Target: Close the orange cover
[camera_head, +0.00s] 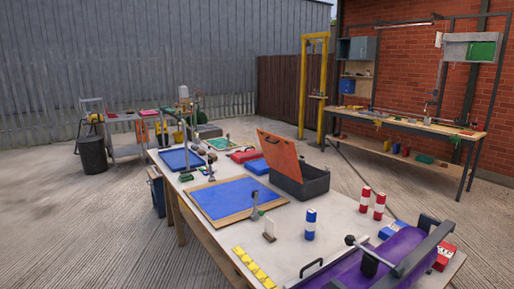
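The orange cover (283,154) stands raised and tilted on the dark grey box (308,188) on the long table (290,211). The cover joins the box at its left side and leans up to the left, so the box is open. The inside of the box is mostly hidden from here. Neither of my grippers is in view.
A blue mat (232,197) lies left of the box. Red and white cylinders (365,200) and a blue and white one (310,225) stand in front. A purple object with a dark bar (372,262) fills the near right. A workbench (405,126) stands behind.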

